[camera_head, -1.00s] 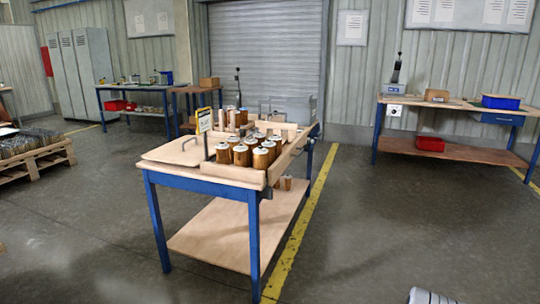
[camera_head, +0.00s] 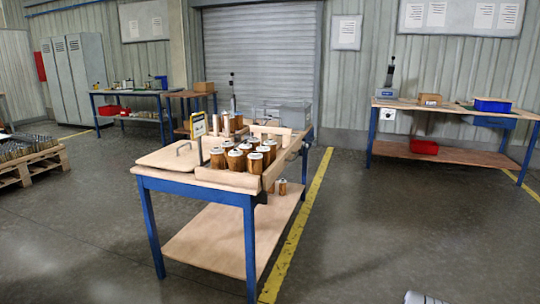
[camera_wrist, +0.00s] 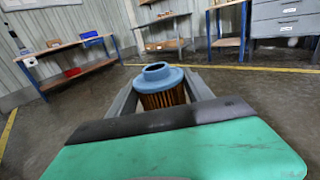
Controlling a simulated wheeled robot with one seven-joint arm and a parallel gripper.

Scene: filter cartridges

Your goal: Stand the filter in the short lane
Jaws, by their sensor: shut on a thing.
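In the wrist view a filter (camera_wrist: 163,97) with a blue ringed cap and brown pleated sides stands between the fingers of my gripper (camera_wrist: 161,88), which is shut on it. Its lower end is hidden behind the gripper body. In the head view, several brown filters with pale caps stand packed together between wooden rails (camera_head: 225,178) on the blue-legged table (camera_head: 165,184). I cannot tell which lane is the short one. My gripper is not clearly visible in the head view.
A bench (camera_head: 460,156) stands at right, a pallet (camera_head: 35,162) at left. Floor right of the table is clear.

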